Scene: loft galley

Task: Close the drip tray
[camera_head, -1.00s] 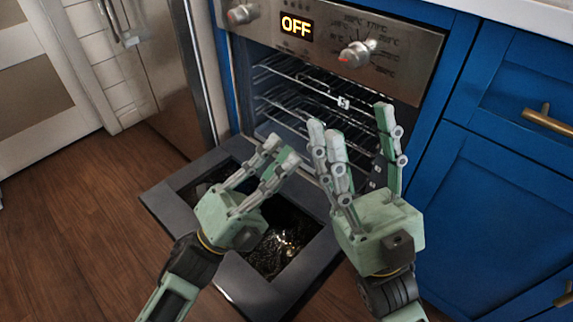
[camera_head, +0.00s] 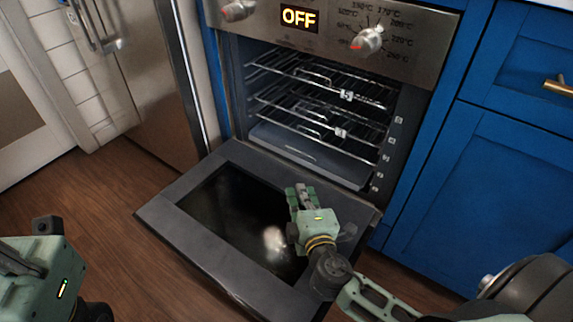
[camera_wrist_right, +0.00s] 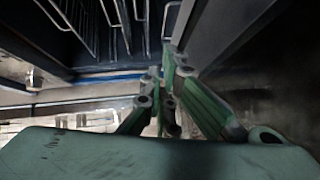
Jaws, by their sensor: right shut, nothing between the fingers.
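The drip tray (camera_head: 310,155) is a flat dark panel low inside the oven, below the wire racks. Its front edge lies near the oven mouth; I cannot tell how far it sticks out. My right gripper (camera_head: 299,190) is shut and empty, over the lowered oven door, in front of the tray and apart from it in the picture. Its closed fingers also show in the right wrist view (camera_wrist_right: 168,75), pointing toward the oven's inside. My left gripper (camera_head: 30,280) shows only its body at the lower left edge; its fingers are hidden.
The oven door (camera_head: 185,225) is folded down, with a dark glass pane. Wire racks (camera_head: 320,85) fill the cavity above the tray. Blue cabinets (camera_head: 465,190) stand at right, and a steel fridge (camera_head: 150,80) at left. Wooden floor (camera_head: 110,190) is clear at left.

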